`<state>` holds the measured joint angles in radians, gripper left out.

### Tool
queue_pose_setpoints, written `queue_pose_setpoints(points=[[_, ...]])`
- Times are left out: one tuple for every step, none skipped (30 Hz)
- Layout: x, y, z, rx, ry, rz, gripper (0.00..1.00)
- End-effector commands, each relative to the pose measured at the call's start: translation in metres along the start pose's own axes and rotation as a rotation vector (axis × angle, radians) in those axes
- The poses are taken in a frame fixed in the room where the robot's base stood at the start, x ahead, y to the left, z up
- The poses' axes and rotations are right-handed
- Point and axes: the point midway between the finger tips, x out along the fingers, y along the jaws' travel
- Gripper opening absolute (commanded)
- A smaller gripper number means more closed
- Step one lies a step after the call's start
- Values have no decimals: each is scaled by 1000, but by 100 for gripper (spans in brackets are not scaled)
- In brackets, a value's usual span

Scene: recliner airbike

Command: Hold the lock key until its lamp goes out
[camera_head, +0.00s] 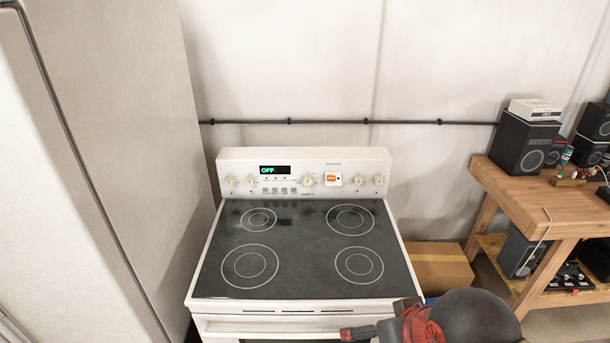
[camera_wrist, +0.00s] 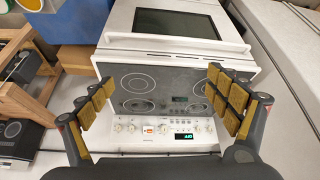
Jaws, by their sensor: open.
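The white range (camera_head: 208,290) has a back panel with knobs, several small buttons and a green display (camera_head: 274,170) reading OFF. An orange key (camera_head: 331,178), which looks like the lock key, sits on a pale plate right of the panel's middle. A small dark spot is beside it; I cannot tell whether a lamp is lit. In the wrist view the picture is upside down, and the orange key (camera_wrist: 163,130) shows below the cooktop. My gripper (camera_wrist: 162,95) is open and empty, its padded fingers wide apart, away from the panel. In the head view my arm shows at the bottom right.
A tall pale cabinet (camera_head: 95,170) stands close on the left. A cardboard box (camera_head: 440,268) is on the floor right of the range. A wooden bench (camera_head: 530,200) with speakers (camera_head: 522,142) is at the right. The cooktop (camera_head: 303,245) is bare.

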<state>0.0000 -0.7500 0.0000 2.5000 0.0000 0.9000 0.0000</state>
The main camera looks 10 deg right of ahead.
Motion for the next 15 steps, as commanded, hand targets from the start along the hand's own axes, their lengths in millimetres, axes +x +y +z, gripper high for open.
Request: queue_pose_setpoints(points=[[0,0,0,0,0,0,89],[0,0,0,0,0,0,89],[0,0,0,0,0,0,87],[0,0,0,0,0,0,85],[0,0,0,0,0,0,83],[0,0,0,0,0,0,81],[0,0,0,0,0,0,79],[0,0,0,0,0,0,78],[0,0,0,0,0,0,75],[0,0,0,0,0,0,74],[0,0,0,0,0,0,72],[0,0,0,0,0,0,70],[0,0,0,0,0,0,68],[0,0,0,0,0,0,66],[0,0,0,0,0,0,64]])
